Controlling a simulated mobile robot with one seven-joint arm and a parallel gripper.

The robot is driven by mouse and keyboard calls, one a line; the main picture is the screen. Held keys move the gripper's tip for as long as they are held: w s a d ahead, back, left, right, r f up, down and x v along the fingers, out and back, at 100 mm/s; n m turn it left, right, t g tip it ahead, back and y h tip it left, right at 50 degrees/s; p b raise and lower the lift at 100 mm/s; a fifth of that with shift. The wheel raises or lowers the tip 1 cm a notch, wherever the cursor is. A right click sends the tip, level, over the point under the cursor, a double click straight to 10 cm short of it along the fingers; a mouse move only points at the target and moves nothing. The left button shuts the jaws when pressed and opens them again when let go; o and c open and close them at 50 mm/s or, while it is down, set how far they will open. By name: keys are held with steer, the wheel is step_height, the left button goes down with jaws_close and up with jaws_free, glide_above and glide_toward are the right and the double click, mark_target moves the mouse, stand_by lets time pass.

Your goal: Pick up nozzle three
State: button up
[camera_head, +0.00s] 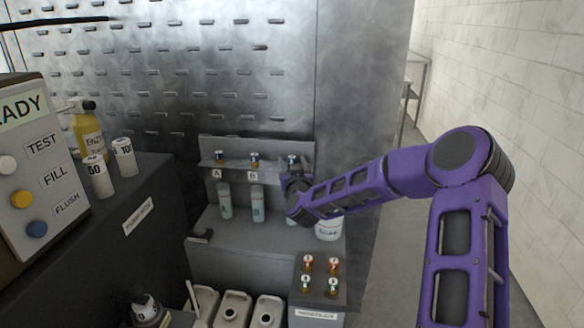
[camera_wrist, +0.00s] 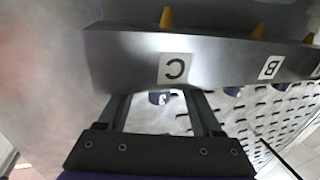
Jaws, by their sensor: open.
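My gripper (camera_head: 293,182) is at the right end of the shelf rack and hides part of it in the head view. In the wrist view my gripper (camera_wrist: 158,98) is open, its fingers on either side of a dark blue capped piece (camera_wrist: 160,97) behind the plate marked C. A yellow tip (camera_wrist: 167,18) shows on the plate's other side, in line with it. Similar pieces stand at A (camera_head: 219,157) and B (camera_head: 254,160). Several small labelled nozzle-like pieces (camera_head: 308,263) stand on a low grey box; I cannot read which is three.
The grey shelf (camera_head: 232,168) carries the marked places. Bottles (camera_head: 257,203) stand below it, with a white tub (camera_head: 329,229) at right. White jugs (camera_head: 233,309) are at the front. A control panel (camera_head: 30,170) and dark counter (camera_head: 120,220) stand at left.

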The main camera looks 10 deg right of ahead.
mark_target(292, 157)
jaws_close()
stand_by(0.3)
step_height(292, 157, up, 10)
steer(key=shift+r+p, duration=0.1)
steer(key=shift+p, duration=0.65)
